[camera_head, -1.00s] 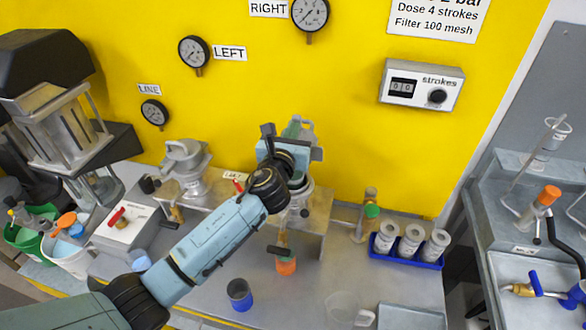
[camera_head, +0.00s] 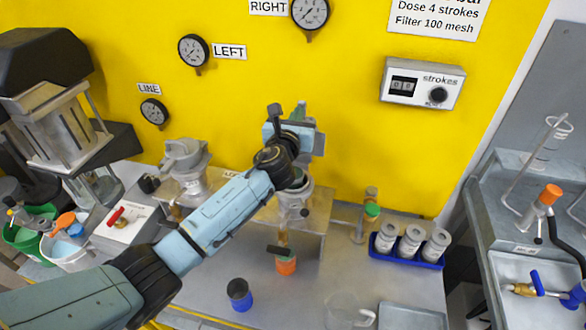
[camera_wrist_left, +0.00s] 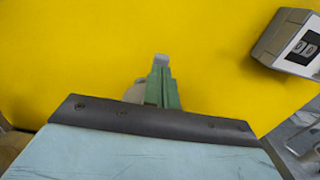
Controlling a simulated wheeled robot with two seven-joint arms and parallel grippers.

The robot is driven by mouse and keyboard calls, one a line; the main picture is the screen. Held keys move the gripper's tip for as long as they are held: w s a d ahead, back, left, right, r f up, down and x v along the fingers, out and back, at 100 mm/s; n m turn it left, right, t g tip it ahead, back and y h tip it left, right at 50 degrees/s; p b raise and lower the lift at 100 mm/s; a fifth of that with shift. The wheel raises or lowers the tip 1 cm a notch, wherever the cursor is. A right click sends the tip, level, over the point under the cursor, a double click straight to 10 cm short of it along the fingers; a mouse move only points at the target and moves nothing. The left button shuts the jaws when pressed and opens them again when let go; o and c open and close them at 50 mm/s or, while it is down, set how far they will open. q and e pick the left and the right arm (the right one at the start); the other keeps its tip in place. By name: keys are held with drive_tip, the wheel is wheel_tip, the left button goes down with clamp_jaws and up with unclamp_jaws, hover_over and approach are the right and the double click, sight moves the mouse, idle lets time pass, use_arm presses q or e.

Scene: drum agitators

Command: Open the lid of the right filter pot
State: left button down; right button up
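The right filter pot (camera_head: 292,208) is a grey metal pot on the bench stand, right of the left filter pot (camera_head: 186,165) with its grey lid on. The right pot's top is partly covered by my left wrist; a dark green opening or rim shows there. My left gripper (camera_head: 300,127) is above and behind this pot, near the yellow wall. A grey-green piece sticks up behind it; I cannot tell whether it is lid or finger. In the left wrist view a green upright piece (camera_wrist_left: 163,88) stands beside a rounded grey edge (camera_wrist_left: 135,94). The finger gap is hidden. My right gripper is out of view.
The yellow wall with gauges (camera_head: 310,12) and a strokes counter (camera_head: 423,83) stands close behind. A blue tray (camera_head: 407,260) with several grey cylinders is to the right. An orange-based valve (camera_head: 286,265), a blue cup (camera_head: 239,294) and a clear jug (camera_head: 345,308) are in front.

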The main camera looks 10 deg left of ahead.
use_arm(q)
drive_tip(key=shift+w+f+b, duration=0.15)
drive_tip(key=shift+w+b, duration=0.8)
drive_tip(key=shift+w, duration=0.5)
drive_tip(key=shift+w+d, duration=0.1)
drive_tip(key=shift+w, duration=0.45)
drive_tip(key=shift+s, duration=0.1)
drive_tip(key=s+p, duration=0.1)
drive_tip(key=s+r+p, duration=0.1)
drive_tip(key=s, duration=0.1)
drive_tip(key=shift+r+p, duration=0.15)
drive_tip(key=shift+p, duration=0.2)
drive_tip(key=s+r, duration=0.2)
drive_tip(key=s, duration=0.7)
drive_tip(key=shift+a, duration=0.2)
drive_tip(key=shift+w, duration=0.1)
